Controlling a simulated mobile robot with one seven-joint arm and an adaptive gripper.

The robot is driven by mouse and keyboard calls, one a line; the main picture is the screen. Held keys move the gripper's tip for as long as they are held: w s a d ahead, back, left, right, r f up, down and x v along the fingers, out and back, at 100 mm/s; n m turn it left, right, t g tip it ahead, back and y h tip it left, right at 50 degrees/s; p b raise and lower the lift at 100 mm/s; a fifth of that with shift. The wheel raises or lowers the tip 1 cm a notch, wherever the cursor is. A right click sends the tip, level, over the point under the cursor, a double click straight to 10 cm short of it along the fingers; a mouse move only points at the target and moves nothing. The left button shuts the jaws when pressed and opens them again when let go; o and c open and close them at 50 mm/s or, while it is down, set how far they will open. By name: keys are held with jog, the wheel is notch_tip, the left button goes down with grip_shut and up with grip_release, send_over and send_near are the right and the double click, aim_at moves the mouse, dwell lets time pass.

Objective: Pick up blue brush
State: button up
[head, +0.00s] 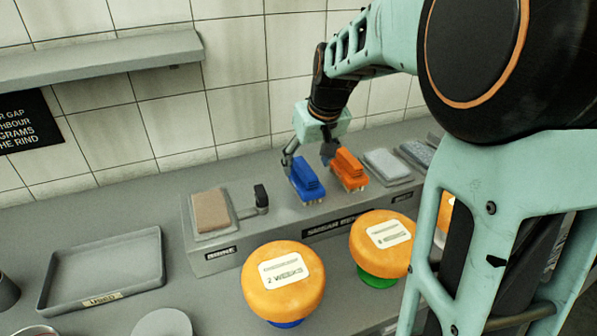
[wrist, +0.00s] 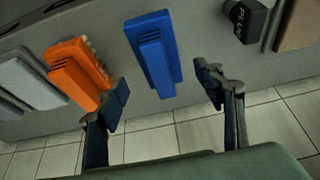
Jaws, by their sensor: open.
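The blue brush (head: 306,181) lies bristles down on the raised grey shelf at the back of the counter. In the wrist view the blue brush (wrist: 154,50) lies ahead of the gap between my fingers, with clear space on both sides of it. My gripper (head: 308,156) is open and empty, close behind and above the blue brush. In the wrist view both fingertips of my gripper (wrist: 163,88) show, the left one overlapping the end of the orange brush (wrist: 77,70). Whether that finger touches it I cannot tell.
The orange brush (head: 348,169) stands just right of the blue one. A black plug (head: 261,196) and a brown pad (head: 211,212) are to the left, grey pads (head: 387,167) to the right. Two cheese wheels (head: 283,281) (head: 381,242) stand in front. A tray (head: 104,268) sits at left.

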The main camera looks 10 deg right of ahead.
aim_at(306, 168)
jog(key=x, duration=0.4)
jog(key=shift+f, duration=0.45)
jog(key=shift+s, duration=0.1)
jog(key=c, duration=1.4)
jog(key=shift+r, duration=0.15)
